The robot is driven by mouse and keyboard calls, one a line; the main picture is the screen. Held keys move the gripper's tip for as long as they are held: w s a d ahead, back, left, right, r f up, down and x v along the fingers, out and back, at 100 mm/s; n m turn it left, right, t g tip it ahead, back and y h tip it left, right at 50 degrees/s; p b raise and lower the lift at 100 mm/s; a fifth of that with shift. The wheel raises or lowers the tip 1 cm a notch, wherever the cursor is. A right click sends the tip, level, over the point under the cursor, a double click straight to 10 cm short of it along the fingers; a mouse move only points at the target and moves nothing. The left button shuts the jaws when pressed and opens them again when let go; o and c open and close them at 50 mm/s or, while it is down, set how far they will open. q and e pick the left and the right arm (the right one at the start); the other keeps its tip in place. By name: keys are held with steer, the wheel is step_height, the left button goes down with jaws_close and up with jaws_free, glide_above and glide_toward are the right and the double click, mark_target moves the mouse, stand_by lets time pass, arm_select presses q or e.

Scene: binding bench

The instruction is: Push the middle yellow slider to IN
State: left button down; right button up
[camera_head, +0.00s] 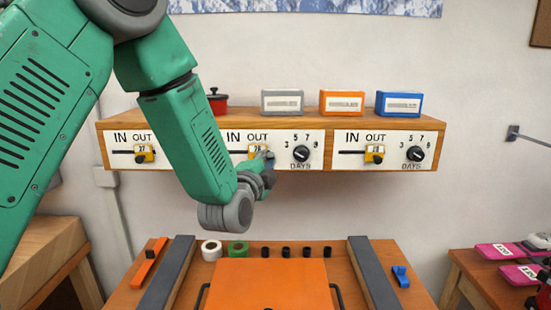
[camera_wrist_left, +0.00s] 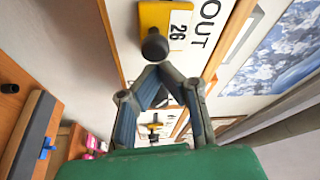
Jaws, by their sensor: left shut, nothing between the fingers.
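The middle yellow slider (camera_head: 252,151), tagged 26, sits under OUT on the middle white panel (camera_head: 231,163), partly covered by my gripper in the head view. The left wrist view shows its yellow block (camera_wrist_left: 178,22) and black knob (camera_wrist_left: 155,46) close up, beside the word OUT. My left gripper (camera_head: 267,156) is shut and empty, just in front of the panel at the slider's right. In the left wrist view its fingertips (camera_wrist_left: 159,72) are close to the knob; I cannot tell whether they touch it. My right gripper is not in view.
The left slider (camera_head: 144,153) and right slider (camera_head: 374,153) flank it on the wooden shelf unit (camera_head: 290,120). A black dial (camera_head: 301,153) is close right of my gripper. Boxes and a red pot (camera_head: 217,103) stand on top. Below is a bench with an orange board (camera_head: 268,285).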

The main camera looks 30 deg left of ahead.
mark_target(248, 152)
arm_select(q)
steer(key=shift+s, duration=0.3)
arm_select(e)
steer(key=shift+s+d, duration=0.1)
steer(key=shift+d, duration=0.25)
arm_select(q)
steer(key=s+a, duration=0.1)
steer(key=a, duration=0.1)
steer(key=s+a, duration=0.1)
steer(key=a, duration=0.1)
steer(key=s+a, duration=0.1)
steer(key=a, duration=0.1)
steer(key=shift+s+f+b, duration=0.1)
steer(key=shift+s+b, duration=0.1)
steer(key=shift+b, duration=0.2)
steer(key=shift+d, duration=0.1)
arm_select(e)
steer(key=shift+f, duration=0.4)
